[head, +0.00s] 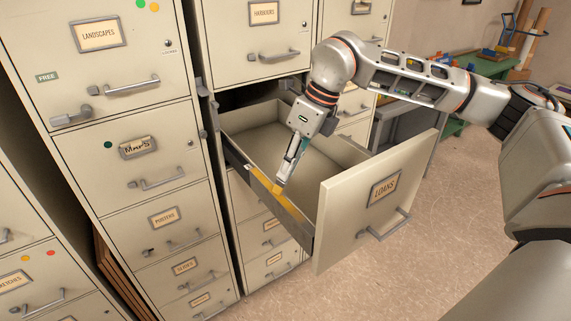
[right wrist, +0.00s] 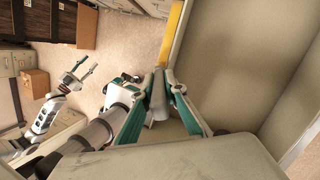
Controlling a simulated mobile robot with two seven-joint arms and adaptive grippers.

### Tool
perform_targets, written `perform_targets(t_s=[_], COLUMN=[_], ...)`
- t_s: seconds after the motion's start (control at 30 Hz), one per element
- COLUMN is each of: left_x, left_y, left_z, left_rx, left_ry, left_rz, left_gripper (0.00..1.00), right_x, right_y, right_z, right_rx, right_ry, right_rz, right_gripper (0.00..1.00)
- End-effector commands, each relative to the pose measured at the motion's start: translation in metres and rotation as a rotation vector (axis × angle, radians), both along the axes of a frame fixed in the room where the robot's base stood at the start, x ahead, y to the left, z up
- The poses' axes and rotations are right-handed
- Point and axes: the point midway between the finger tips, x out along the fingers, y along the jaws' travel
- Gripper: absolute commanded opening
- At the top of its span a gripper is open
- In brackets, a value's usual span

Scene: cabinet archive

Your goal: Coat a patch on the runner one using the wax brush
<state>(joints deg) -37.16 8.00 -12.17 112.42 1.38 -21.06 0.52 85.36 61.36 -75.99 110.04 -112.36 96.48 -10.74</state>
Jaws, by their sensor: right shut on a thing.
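The drawer labelled LOANS (head: 345,205) is pulled out. A dark runner (head: 236,157) lies along its left side, with a yellow patch (head: 291,208) on it. The patch also shows in the right wrist view (right wrist: 172,35). My right gripper (head: 284,174) points down over the drawer's left side, by the patch. It is shut on the wax brush (right wrist: 159,106), seen as a pale grey cylinder between the fingers. The brush's tip end is at the patch; whether it touches is unclear. My left gripper (right wrist: 80,68) is open and empty in the right wrist view, away from the drawer.
The drawer's interior (head: 285,140) looks empty. Closed cabinet drawers, such as MAPS (head: 140,150), stand to the left. A green bench (head: 480,100) with items is at the back right. Cardboard boxes (right wrist: 35,82) are in the wrist view. The floor (head: 440,220) right of the drawer is clear.

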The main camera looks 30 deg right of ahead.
Motion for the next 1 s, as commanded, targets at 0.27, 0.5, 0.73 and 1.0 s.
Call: perform_targets(t_s=[0.27, 0.5, 0.73, 1.0], left_x=[0.000, 0.000, 0.000, -0.001], left_y=[0.000, 0.000, 0.000, 0.000], left_z=[-0.006, -0.007, -0.012, -0.016], left_rx=[0.000, 0.000, 0.000, 0.001], left_ry=[0.000, 0.000, 0.001, 0.002], left_rz=[0.000, 0.000, 0.000, 0.000], left_gripper=[0.40, 0.40, 0.40, 0.40], right_x=[-0.023, -0.031, -0.046, -0.064], right_y=[-0.002, -0.003, -0.004, -0.005], right_z=[-0.001, -0.001, -0.002, -0.001], right_rx=[0.000, 0.000, -0.001, -0.001], right_ry=[0.000, 0.001, 0.001, 0.001], right_rz=[0.001, -0.001, 0.001, 0.000], right_gripper=[0.00, 0.00, 0.00, 0.00])
